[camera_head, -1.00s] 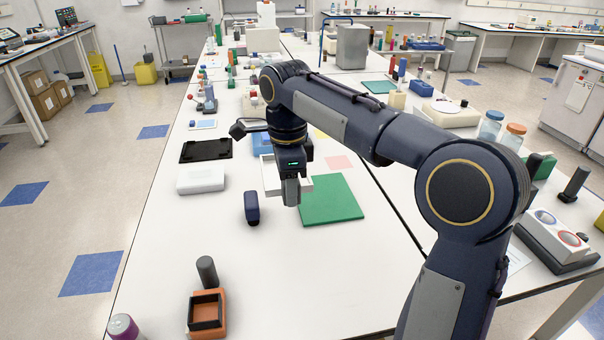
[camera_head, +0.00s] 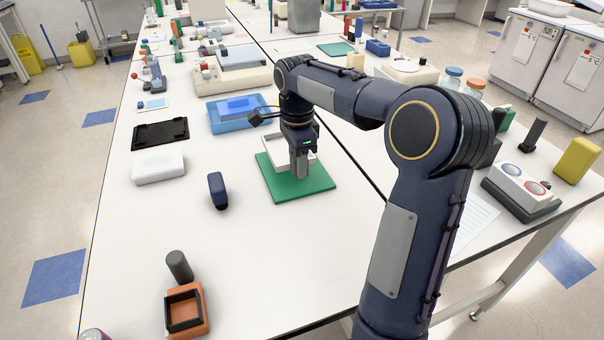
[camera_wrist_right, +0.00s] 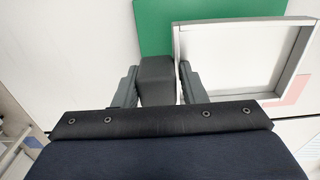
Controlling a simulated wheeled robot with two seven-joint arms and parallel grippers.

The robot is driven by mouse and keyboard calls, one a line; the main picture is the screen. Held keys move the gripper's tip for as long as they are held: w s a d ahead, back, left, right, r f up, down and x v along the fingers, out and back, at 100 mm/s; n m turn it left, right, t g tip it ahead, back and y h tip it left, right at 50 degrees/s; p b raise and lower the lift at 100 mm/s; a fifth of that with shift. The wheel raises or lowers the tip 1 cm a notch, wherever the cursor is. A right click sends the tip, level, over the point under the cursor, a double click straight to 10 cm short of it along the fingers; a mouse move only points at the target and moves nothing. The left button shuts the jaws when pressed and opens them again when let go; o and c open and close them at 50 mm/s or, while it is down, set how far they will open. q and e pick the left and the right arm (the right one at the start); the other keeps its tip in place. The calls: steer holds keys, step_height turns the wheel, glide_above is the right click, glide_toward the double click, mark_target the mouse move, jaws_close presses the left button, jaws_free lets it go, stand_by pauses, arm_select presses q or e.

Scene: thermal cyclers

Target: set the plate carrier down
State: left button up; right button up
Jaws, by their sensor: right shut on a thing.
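The plate carrier (camera_head: 274,147) is a shallow pale frame with a dark grey grip block. My right gripper (camera_head: 299,168) is over the green mat (camera_head: 312,188), with the carrier just behind it. In the right wrist view the gripper (camera_wrist_right: 157,85) is shut on the grey block (camera_wrist_right: 157,80), and the carrier's frame (camera_wrist_right: 225,96) extends to the right, partly over the green mat (camera_wrist_right: 160,25). The carrier looks level, but I cannot tell whether it touches the mat. The fingertips are partly hidden in the head view. My left gripper is not in view.
A white box (camera_head: 158,168) and a black tray (camera_head: 160,133) lie farther left. A blue tray (camera_head: 222,123) is behind. An orange holder (camera_head: 204,322) is at the front. The table between holder and mat is clear.

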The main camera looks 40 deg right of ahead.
steer(key=shift+d+f, duration=0.5)
steer(key=shift+f, duration=0.05)
steer(key=shift+s+d+f, duration=0.1)
steer(key=shift+d+f, duration=0.05)
steer(key=shift+f, duration=1.5)
steer(key=shift+f, duration=0.1)
steer(key=o, duration=1.1)
steer(key=shift+c, duration=0.2)
